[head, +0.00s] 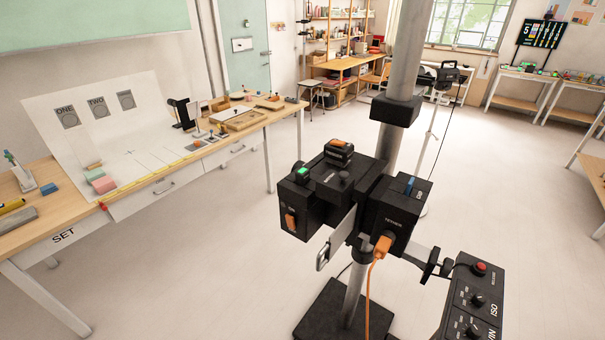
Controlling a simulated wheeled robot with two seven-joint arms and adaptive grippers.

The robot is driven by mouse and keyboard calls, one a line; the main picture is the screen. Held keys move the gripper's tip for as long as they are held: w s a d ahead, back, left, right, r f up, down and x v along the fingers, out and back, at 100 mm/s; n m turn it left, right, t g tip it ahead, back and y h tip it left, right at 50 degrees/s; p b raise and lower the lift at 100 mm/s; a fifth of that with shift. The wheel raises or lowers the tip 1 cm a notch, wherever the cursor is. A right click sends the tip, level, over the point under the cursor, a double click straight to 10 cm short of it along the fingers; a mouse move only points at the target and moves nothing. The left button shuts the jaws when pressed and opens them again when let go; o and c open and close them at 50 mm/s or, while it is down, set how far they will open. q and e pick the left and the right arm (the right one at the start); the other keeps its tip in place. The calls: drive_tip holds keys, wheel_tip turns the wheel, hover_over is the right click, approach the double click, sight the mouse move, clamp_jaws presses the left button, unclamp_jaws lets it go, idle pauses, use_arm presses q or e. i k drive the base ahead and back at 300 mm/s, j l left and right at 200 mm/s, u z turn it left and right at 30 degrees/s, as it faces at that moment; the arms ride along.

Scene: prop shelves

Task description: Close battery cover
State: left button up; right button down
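A black device rig is mounted on a grey vertical pole in the middle of the head view. Its left black box (299,205) has a green button on top and an orange latch on its front. Its right black box (397,215) has an orange plug (382,246) with an orange cable hanging down. A light grey plate (337,238) with a slotted end sticks out at an angle between the boxes; it looks like an open cover, but I cannot tell for sure. Neither of my grippers shows.
A control panel (474,300) with a red button and several knobs stands at lower right. The black pole base (330,318) rests on the floor. A long workbench (150,205) with a white backdrop is at left. The floor at right is mostly clear.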

sight(334, 187)
drive_tip(key=k+l+z, duration=0.1)
drive_tip(key=k+l, duration=0.5)
drive_tip(key=k, duration=0.15)
